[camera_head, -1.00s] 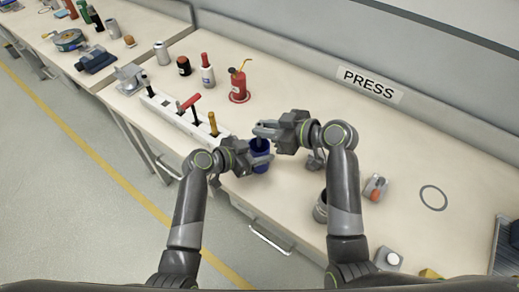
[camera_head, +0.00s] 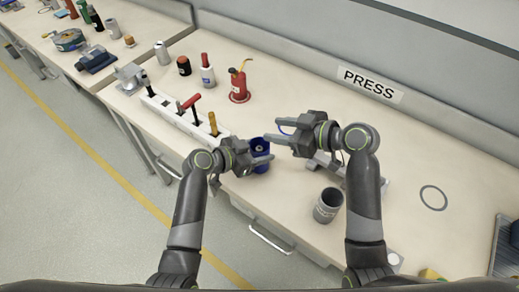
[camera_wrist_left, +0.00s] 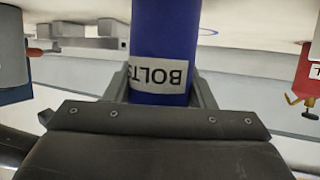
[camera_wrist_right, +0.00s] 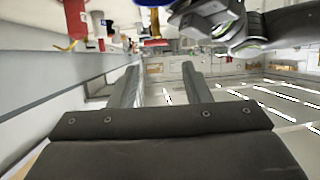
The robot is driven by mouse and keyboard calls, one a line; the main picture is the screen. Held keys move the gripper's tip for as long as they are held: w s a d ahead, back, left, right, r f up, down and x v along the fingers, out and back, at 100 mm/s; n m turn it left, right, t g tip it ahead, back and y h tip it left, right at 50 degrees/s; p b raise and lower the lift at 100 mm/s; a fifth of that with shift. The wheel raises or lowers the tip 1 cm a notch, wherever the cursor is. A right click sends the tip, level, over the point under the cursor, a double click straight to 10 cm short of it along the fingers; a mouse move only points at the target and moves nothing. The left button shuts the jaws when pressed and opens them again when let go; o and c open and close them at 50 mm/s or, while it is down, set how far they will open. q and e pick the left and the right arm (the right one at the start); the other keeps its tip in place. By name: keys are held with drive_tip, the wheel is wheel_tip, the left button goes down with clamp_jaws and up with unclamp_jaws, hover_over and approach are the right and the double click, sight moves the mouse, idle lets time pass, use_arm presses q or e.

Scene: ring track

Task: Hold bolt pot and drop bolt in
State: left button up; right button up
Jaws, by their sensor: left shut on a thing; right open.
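The blue bolt pot (camera_head: 260,167) stands upright at the bench's front side. Its BOLTS label shows upside down in the left wrist view (camera_wrist_left: 165,76). My left gripper (camera_head: 262,152) is shut on the pot, one finger on each side. A small pale thing (camera_head: 260,149) shows in the pot's mouth; it is too small to tell if it is the bolt. My right gripper (camera_head: 275,129) is open, beyond and slightly right of the pot, above the bench. In the right wrist view the space between its fingers (camera_wrist_right: 161,80) is empty.
A white tool rack (camera_head: 180,115) with several handled tools lies left of my left gripper. A red oil can (camera_head: 239,86) stands behind. The bench is clear below the PRESS sign (camera_head: 370,85).

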drive_tip(key=v, duration=0.7)
drive_tip(key=shift+s+d+r, duration=0.2)
drive_tip(key=shift+d, duration=0.1)
use_arm(q)
drive_tip(key=o, duration=1)
drive_tip(key=shift+a, duration=0.1)
drive_tip(key=v, duration=1.2)
drive_tip(key=shift+f, duration=0.1)
